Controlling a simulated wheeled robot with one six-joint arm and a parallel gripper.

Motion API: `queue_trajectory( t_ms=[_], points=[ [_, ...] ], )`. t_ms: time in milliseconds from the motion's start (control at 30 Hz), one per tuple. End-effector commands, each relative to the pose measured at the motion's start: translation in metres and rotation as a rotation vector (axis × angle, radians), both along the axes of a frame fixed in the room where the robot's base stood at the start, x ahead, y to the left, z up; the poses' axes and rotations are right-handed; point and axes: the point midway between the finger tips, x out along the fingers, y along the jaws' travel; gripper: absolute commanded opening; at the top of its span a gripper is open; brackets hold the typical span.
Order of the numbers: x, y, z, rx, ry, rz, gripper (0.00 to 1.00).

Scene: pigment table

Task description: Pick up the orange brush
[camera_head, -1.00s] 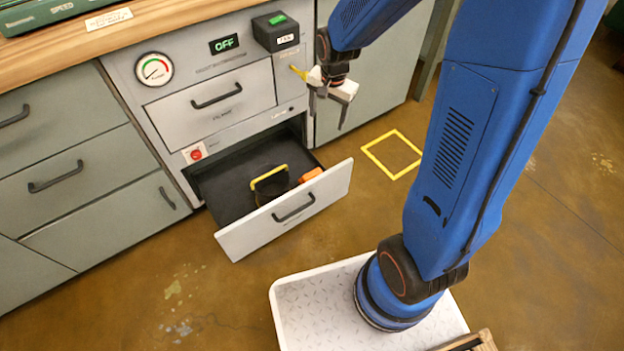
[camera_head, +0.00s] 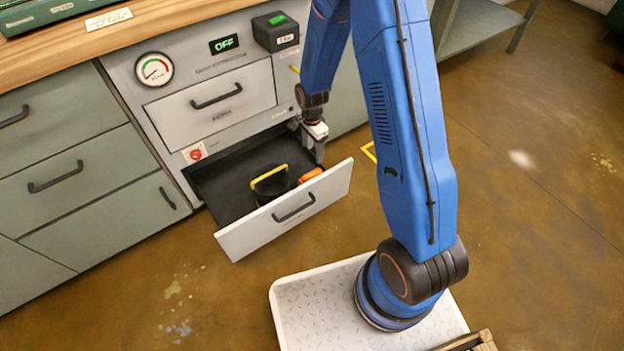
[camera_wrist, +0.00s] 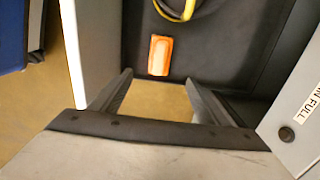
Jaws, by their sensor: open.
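The orange brush (camera_head: 310,175) lies in the open lower drawer (camera_head: 228,198), near its right side. In the wrist view the orange brush (camera_wrist: 160,55) shows as a small orange block with a paler middle, lying on the dark drawer floor just beyond the fingers. My gripper (camera_head: 318,153) is above the right end of the drawer, close to the brush. In the wrist view my gripper (camera_wrist: 160,85) has its two fingers spread with nothing between them. The brush appears apart from both fingers.
A black item with a yellow rim (camera_head: 268,183) stands in the drawer just left of the brush. The drawer front (camera_head: 290,212) rises at the near side. The closed upper drawer (camera_head: 215,105) is above.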

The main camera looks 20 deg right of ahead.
Motion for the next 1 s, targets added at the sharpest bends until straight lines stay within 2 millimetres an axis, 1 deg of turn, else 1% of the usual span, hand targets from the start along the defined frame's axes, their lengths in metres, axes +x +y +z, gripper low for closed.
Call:
queue_trajectory(
  t_ms=[700,833,1000],
  points=[
    [0.000,0.000,-0.101,0.000,0.001,0.002,0.69],
    [0.000,0.000,-0.112,0.000,0.001,0.002,0.69],
    [0.000,0.000,-0.118,0.000,0.000,0.002,0.69]
  ],
)
